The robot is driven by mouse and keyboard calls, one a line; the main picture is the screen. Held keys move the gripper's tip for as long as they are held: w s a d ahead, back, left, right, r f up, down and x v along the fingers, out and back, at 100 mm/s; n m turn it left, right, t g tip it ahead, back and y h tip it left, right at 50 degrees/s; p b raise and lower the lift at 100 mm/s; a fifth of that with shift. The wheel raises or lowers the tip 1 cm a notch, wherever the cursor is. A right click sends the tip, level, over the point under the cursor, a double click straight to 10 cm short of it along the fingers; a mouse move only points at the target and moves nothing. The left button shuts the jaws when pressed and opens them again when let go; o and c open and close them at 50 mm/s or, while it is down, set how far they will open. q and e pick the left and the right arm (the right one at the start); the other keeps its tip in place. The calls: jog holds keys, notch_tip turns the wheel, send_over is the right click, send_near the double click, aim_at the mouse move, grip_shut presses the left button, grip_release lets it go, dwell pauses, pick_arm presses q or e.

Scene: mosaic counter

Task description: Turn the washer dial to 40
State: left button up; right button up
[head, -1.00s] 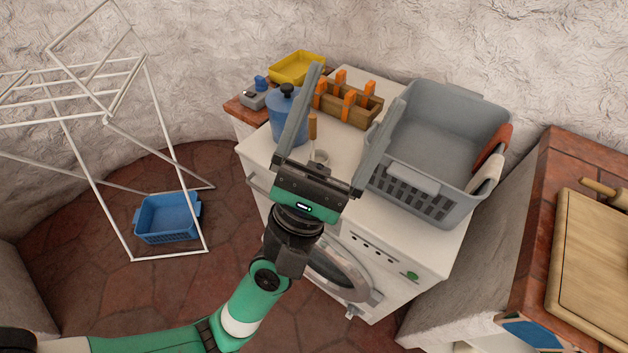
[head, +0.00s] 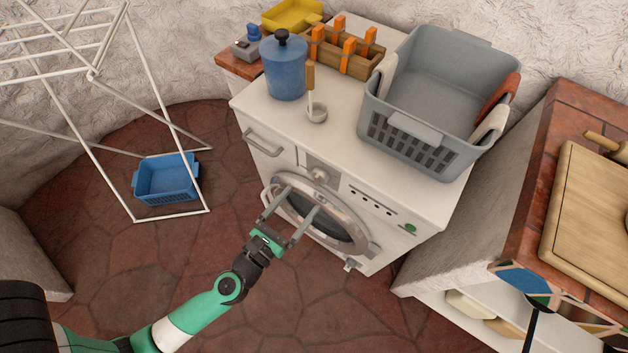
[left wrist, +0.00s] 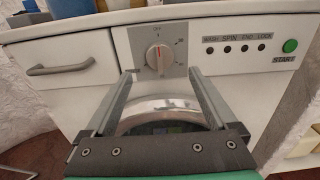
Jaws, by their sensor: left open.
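The washer (head: 400,236) is a white front-loader with a round door (head: 322,217). Its dial (head: 320,174) sits on a grey panel above the door; in the left wrist view the dial (left wrist: 159,58) is a silver knob with a red line pointing up, near the top mark. Small markings surround it, mostly too small to read. My left gripper (head: 303,198) is open and empty in front of the door, apart from the dial. In the left wrist view its two fingers (left wrist: 160,76) point toward the panel, with the dial between and beyond their tips.
A grey laundry basket (head: 414,132), a blue canister (head: 284,75) and a wooden caddy (head: 345,64) stand on top. A green start button (left wrist: 289,46) is right of the dial. A drying rack and blue basket (head: 167,182) stand left. The floor in front is clear.

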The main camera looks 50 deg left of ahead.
aim_at(315, 182)
pick_arm(q)
jog(key=x, duration=0.7)
jog(key=shift+w, duration=0.1)
jog(key=c, duration=1.4)
jog(key=shift+p, duration=0.3)
